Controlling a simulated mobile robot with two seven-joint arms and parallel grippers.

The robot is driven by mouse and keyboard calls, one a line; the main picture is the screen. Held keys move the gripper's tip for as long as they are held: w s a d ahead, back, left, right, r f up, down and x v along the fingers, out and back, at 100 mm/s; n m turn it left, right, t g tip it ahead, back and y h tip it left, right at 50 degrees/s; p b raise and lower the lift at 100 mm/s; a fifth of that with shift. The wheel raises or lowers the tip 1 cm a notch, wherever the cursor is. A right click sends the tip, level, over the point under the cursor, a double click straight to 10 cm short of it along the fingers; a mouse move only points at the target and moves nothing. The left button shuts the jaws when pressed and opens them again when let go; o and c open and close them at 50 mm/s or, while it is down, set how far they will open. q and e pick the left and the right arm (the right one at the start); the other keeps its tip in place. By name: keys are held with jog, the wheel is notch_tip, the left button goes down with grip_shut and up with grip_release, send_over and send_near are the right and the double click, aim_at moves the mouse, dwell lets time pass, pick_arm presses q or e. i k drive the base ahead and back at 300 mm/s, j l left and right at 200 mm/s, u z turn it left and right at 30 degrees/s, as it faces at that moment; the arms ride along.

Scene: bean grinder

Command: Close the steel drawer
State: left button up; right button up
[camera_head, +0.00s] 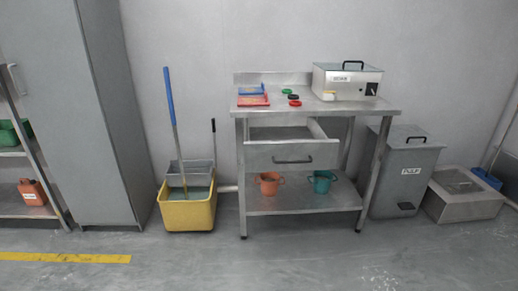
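The steel drawer (291,155) is pulled out from under the top of a steel table (387,108) in the middle of the head view. Its grey front carries a dark bar handle (292,161). The inside of the drawer shows from above, and the part in sight looks empty. Neither of my grippers is in view.
A yellow mop bucket (189,214) stands left of the table, with a grey pulp bin (406,165) on its right. Orange (269,186) and teal (321,184) cups sit on the lower shelf. A grinder box (346,83) stands on top. The floor in front is clear.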

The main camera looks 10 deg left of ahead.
aim_at(274, 144)
jog(key=i+l+z, duration=0.2)
jog(key=i, duration=0.45)
jog(key=i+j+z, duration=0.2)
jog(key=i, duration=0.45)
jog(key=i+j+z, duration=0.1)
jog(key=i+z, duration=0.15)
jog(key=i, duration=0.4)
